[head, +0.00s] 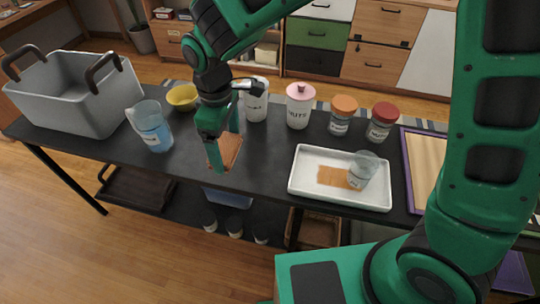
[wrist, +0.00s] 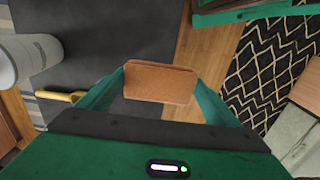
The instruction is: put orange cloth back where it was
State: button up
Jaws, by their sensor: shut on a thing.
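The orange cloth (head: 230,152) is gripped between the fingers of my gripper (head: 226,150), over the dark table near its front edge. In the wrist view the cloth (wrist: 160,83) appears as a folded orange-brown piece spanning the gap between the two green fingers. My gripper is shut on it. I cannot tell exactly how high it is above the table. A white tray (head: 296,184) stands to the right of my gripper. A flat orange-brown patch (head: 333,177) lies in it, and a clear glass (head: 364,167) stands partly over the patch's right end.
A grey bin (head: 68,97) stands at the table's left end, with a jug of blue liquid (head: 153,130) and a yellow bowl (head: 182,96) beside it. Several lidded jars (head: 300,105) line the back. The table (head: 260,160) is bare between my gripper and the tray.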

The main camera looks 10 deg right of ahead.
jog(key=w+d+f, duration=0.1)
jog(key=d+f, duration=0.1)
jog(key=d, duration=0.1)
jog(key=w+d+f, duration=0.1)
jog(key=d+f, duration=0.1)
jog(key=d, duration=0.2)
jog(key=w+d+f, duration=0.1)
jog(key=d+f, duration=0.1)
jog(key=d, duration=0.2)
jog(key=shift+w+f, duration=0.15)
jog(key=shift+f, duration=0.1)
jog(key=shift+d+f, duration=0.15)
jog(key=shift+f, duration=1.9)
jog(key=o, duration=1)
jog(key=shift+f, duration=0.1)
notch_tip(320, 180, up, 12)
